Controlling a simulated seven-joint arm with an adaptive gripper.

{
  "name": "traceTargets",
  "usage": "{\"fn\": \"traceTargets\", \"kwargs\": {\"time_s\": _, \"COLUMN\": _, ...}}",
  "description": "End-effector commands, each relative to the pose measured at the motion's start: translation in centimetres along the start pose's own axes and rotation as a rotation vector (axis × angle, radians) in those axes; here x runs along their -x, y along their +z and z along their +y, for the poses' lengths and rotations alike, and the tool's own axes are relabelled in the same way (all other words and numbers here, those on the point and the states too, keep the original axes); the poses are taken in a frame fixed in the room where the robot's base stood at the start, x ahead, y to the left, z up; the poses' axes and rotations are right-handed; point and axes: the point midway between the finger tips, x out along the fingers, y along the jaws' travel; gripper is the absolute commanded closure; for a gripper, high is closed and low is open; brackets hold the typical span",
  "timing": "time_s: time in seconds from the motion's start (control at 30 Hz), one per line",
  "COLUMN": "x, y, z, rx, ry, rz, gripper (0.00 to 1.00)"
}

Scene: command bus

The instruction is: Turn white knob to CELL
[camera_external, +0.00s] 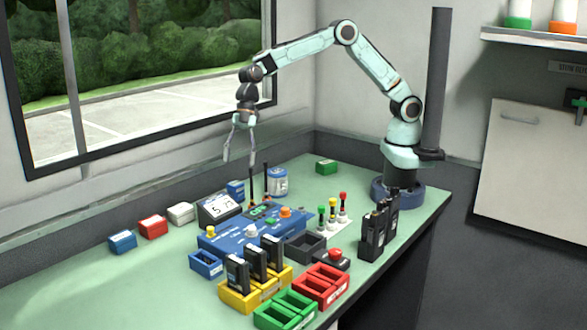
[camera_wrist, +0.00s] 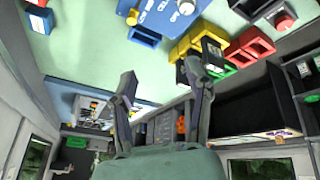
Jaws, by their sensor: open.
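The white knob (camera_external: 252,231) sits on the front part of the blue radio panel (camera_external: 232,246) on the green table. In the wrist view the white knob (camera_wrist: 186,7) is at the top edge, on the blue panel with white lettering beside it. Which label the knob points to is too small to tell. My gripper (camera_external: 239,160) is open and empty, high above the table and behind the panel, well apart from the knob. In the wrist view its two fingers (camera_wrist: 160,78) are spread with nothing between them.
A yellow knob (camera_external: 211,231) and an orange knob (camera_external: 286,212) share the panel. Two black antennas rise behind it. Yellow bins (camera_external: 240,300) with black radios, green bins (camera_external: 285,312) and red bins (camera_external: 322,288) stand in front. The table's left front is clear.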

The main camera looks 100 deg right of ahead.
Motion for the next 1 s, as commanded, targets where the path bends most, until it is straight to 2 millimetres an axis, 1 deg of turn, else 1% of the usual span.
{"fn": "traceTargets", "kwargs": {"time_s": 0.03, "x": -2.7, "y": 0.5, "z": -0.6, "rx": -0.007, "ry": -0.048, "rz": -0.002, "gripper": 0.5}}
{"fn": "traceTargets", "kwargs": {"time_s": 0.1, "x": -5.5, "y": 1.1, "z": -1.7, "rx": -0.018, "ry": -0.103, "rz": -0.008, "gripper": 0.5}}
{"fn": "traceTargets", "kwargs": {"time_s": 0.2, "x": -7.9, "y": 1.7, "z": -3.2, "rx": -0.029, "ry": -0.158, "rz": -0.018, "gripper": 0.5}}
{"fn": "traceTargets", "kwargs": {"time_s": 0.37, "x": -10.0, "y": 1.7, "z": -4.0, "rx": -0.027, "ry": -0.175, "rz": -0.021, "gripper": 0.5}}
{"fn": "traceTargets", "kwargs": {"time_s": 0.6, "x": -13.7, "y": 1.8, "z": -4.6, "rx": -0.028, "ry": -0.174, "rz": -0.022, "gripper": 0.5}}
{"fn": "traceTargets", "kwargs": {"time_s": 0.7, "x": -14.6, "y": 1.9, "z": -4.8, "rx": -0.029, "ry": -0.173, "rz": -0.022, "gripper": 0.5}}
{"fn": "traceTargets", "kwargs": {"time_s": 0.83, "x": -15.1, "y": 1.9, "z": -4.8, "rx": -0.029, "ry": -0.172, "rz": -0.021, "gripper": 0.5}}
{"fn": "traceTargets", "kwargs": {"time_s": 1.0, "x": -15.1, "y": 1.9, "z": -4.8, "rx": -0.029, "ry": -0.171, "rz": -0.021, "gripper": 0.5}}
